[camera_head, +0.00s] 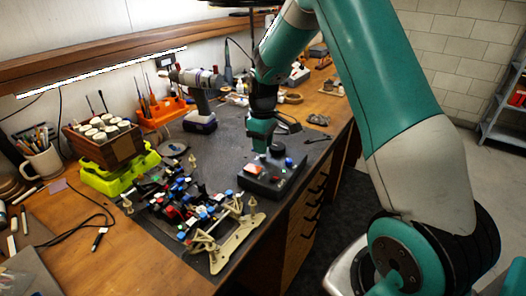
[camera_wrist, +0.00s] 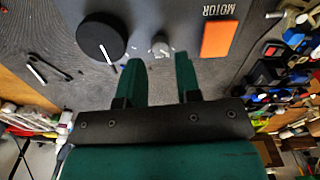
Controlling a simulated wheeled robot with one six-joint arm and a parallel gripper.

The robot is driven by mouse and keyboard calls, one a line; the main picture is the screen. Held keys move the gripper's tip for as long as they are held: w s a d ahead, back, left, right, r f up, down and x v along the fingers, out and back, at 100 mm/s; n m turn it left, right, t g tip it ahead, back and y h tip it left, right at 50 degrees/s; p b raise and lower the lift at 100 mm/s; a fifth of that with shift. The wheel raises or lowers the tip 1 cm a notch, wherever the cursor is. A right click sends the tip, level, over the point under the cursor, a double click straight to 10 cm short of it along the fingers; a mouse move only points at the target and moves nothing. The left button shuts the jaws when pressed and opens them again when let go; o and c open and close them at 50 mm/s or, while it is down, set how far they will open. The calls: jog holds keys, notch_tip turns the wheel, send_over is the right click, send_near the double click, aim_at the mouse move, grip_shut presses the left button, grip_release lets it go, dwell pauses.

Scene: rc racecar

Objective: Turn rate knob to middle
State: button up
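A dark control box (camera_head: 262,187) sits on the bench mat near its front edge. In the wrist view its panel has a large round black knob (camera_wrist: 101,32) with a white pointer line slanting down and slightly right. No rate label is readable. A small grey knob (camera_wrist: 160,43) and an orange switch (camera_wrist: 217,39) marked MOTOR lie to its right. My gripper (camera_wrist: 158,62) is open, with two green fingers apart near the small grey knob and nothing visible held between them. In the head view my gripper (camera_head: 262,142) points down over the box; contact cannot be told.
Several small coloured parts (camera_head: 180,198) and a pale frame (camera_head: 230,235) lie left of the box. A drill (camera_head: 200,98), orange holder (camera_head: 165,110) and wooden crate (camera_head: 110,150) stand behind. A tool (camera_head: 317,138) lies to the right. Bare mat shows behind the box.

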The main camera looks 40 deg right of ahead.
aim_at(263, 158)
jog(key=shift+f, duration=1.8)
grip_shut()
jog(key=shift+m, duration=0.4)
jog(key=m, duration=0.4)
jog(key=shift+m, duration=2.4)
